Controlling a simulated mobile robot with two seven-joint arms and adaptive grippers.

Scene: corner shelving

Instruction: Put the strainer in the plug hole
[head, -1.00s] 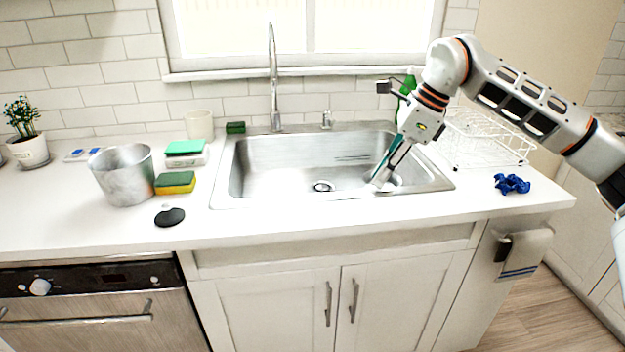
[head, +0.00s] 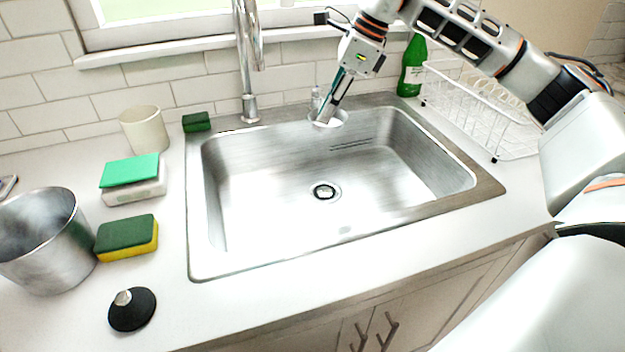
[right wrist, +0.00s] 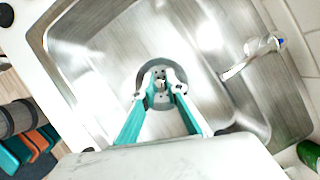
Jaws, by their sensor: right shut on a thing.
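My right gripper (head: 330,112) is shut on the strainer (head: 342,116), a small round metal piece, and in the head view it appears against the sink's back edge. In the right wrist view the strainer (right wrist: 161,101) is a grey disc with holes and a central knob, between the teal fingertips (right wrist: 160,87). The plug hole (head: 324,191) is a dark-centred ring in the floor of the steel sink (head: 270,205); nothing covers it in the head view. In the right wrist view I cannot make it out. My left gripper is not in view.
The tap (head: 249,70) rises behind the sink, with a green bottle (head: 411,70) and white dish rack (head: 475,110) to the right. A black stopper (head: 132,312), sponge (head: 127,237) and metal bucket (head: 40,245) are on the left counter. The sink basin is clear.

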